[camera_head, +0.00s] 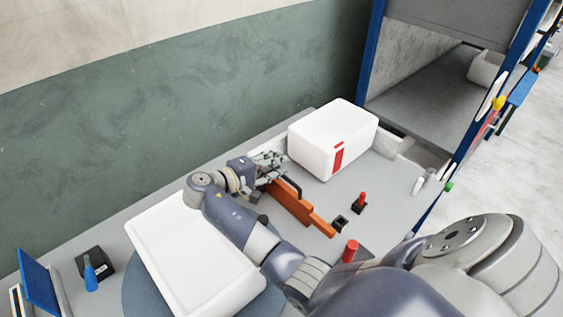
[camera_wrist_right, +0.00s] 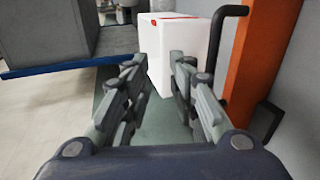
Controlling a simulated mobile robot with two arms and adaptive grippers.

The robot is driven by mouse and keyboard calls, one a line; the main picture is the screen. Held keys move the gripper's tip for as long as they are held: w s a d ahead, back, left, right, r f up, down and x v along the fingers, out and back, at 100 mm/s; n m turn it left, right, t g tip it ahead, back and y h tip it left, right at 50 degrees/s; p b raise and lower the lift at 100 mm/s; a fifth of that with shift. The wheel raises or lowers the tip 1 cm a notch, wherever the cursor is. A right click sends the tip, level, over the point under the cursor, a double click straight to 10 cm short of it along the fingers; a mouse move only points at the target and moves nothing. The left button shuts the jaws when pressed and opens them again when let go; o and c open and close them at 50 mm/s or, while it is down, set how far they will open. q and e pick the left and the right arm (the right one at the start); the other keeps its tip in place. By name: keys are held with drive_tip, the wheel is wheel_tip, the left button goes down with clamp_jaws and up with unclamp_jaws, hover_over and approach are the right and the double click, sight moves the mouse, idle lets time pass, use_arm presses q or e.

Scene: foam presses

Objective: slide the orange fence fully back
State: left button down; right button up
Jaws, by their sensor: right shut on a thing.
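The orange fence (camera_head: 293,205) is a long upright bar on the grey bench, running from near the white box toward the front right. A black handle (camera_head: 292,184) stands on its side; fence (camera_wrist_right: 247,62) and handle (camera_wrist_right: 215,40) also show at the right of the right wrist view. My right gripper (camera_head: 272,163) is at the fence's far end, by the handle, and shut on it. In the right wrist view my right gripper (camera_wrist_right: 168,72) shows a gap between its fingers, and the contact is hard to see. My left gripper is not in view.
A white box with a red mark (camera_head: 335,138) stands close behind the fence. A white tray (camera_head: 165,215) lies front left. A red-topped switch (camera_head: 360,202) and a red knob (camera_head: 350,250) are right of the fence. A green wall rises behind the bench.

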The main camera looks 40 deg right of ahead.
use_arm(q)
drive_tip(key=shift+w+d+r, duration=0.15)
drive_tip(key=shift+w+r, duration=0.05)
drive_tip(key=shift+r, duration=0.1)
use_arm(e)
drive_tip(key=shift+w+a+f, duration=0.3)
drive_tip(key=shift+a+f, duration=0.05)
drive_tip(key=shift+f, duration=0.05)
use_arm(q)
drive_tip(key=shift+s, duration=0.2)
